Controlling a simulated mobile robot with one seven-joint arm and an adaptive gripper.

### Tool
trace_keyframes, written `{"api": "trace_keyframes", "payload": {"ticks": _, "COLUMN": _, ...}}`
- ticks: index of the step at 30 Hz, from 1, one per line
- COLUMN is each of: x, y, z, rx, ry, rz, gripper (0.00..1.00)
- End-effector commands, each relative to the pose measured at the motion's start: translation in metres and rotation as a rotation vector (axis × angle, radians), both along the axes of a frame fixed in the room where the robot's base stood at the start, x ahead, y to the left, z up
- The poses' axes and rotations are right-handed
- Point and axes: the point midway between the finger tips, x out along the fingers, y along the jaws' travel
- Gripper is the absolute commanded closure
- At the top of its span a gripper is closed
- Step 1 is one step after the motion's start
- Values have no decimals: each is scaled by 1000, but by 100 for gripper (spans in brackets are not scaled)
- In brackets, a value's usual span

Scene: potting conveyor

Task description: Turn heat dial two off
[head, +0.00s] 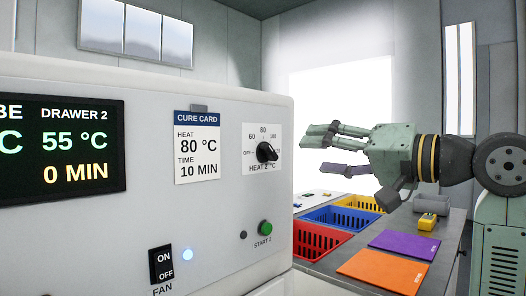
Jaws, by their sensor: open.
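Heat dial two (266,152) is a black round knob on the white front panel, labelled HEAT 2 below. Its scale runs from OFF at the left through 60 and 80 to 100 at the right. The exact pointer direction is too small to read surely; the knob does not clearly point at OFF. My gripper (313,152) is in the air to the right of the dial, fingers towards the panel. It is open and empty, with a visible gap to the knob.
The panel also holds a cure card (197,147), a display (62,143) reading 55 °C and 0 MIN, a fan switch (161,265) and a green START 2 button (265,228). Blue (343,218) and red (318,241) baskets and coloured mats stand on the bench below my gripper.

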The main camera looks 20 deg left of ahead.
Motion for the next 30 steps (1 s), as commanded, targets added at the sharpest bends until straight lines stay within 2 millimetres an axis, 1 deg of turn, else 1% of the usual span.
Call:
{"api": "trace_keyframes", "payload": {"ticks": 2, "x": 1, "y": 4, "z": 0, "rx": -1, "ry": 0, "rz": 1, "gripper": 45}}
{"api": "trace_keyframes", "payload": {"ticks": 5, "x": 5, "y": 15, "z": 0, "rx": -2, "ry": 2, "rz": 3, "gripper": 45}}
{"api": "trace_keyframes", "payload": {"ticks": 12, "x": 20, "y": 58, "z": 1, "rx": -2, "ry": 2, "rz": 4, "gripper": 45}}
{"api": "trace_keyframes", "payload": {"ticks": 18, "x": 31, "y": 87, "z": 1, "rx": -1, "ry": 1, "rz": 3, "gripper": 45}}
{"api": "trace_keyframes", "payload": {"ticks": 24, "x": 36, "y": 101, "z": 0, "rx": -1, "ry": 0, "rz": 1, "gripper": 45}}
{"api": "trace_keyframes", "payload": {"ticks": 30, "x": 37, "y": 102, "z": -1, "rx": 0, "ry": 0, "rz": 1, "gripper": 45}}
